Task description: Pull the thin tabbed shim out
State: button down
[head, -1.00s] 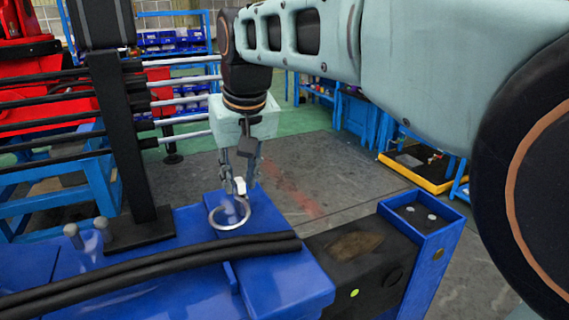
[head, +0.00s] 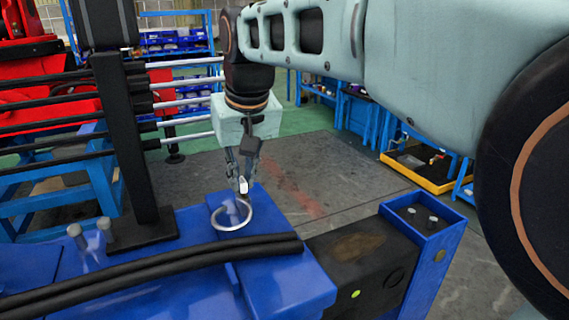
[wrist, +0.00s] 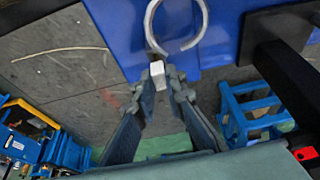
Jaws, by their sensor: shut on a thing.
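The thin tabbed shim is a silver ring (head: 251,214) with a pale tab (head: 243,186) at its far side. The ring is at the far end of a blue block (head: 277,217), around a small pale post (head: 231,208). I cannot tell whether it rests flat on the block. My gripper (head: 243,182) points down, its fingers closed on the tab. In the wrist view the ring (wrist: 150,27) shows against the blue surface, and the white tab (wrist: 157,75) is between the fingertips (wrist: 160,85), which hide part of it.
Thick black hoses (head: 170,262) cross the block in front of the ring. A blue open box (head: 433,235) stands to the right. Grey floor (head: 320,175) lies open beyond.

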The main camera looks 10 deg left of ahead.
jog(key=shift+r+p, duration=2.65)
jog(key=shift+r, duration=0.4)
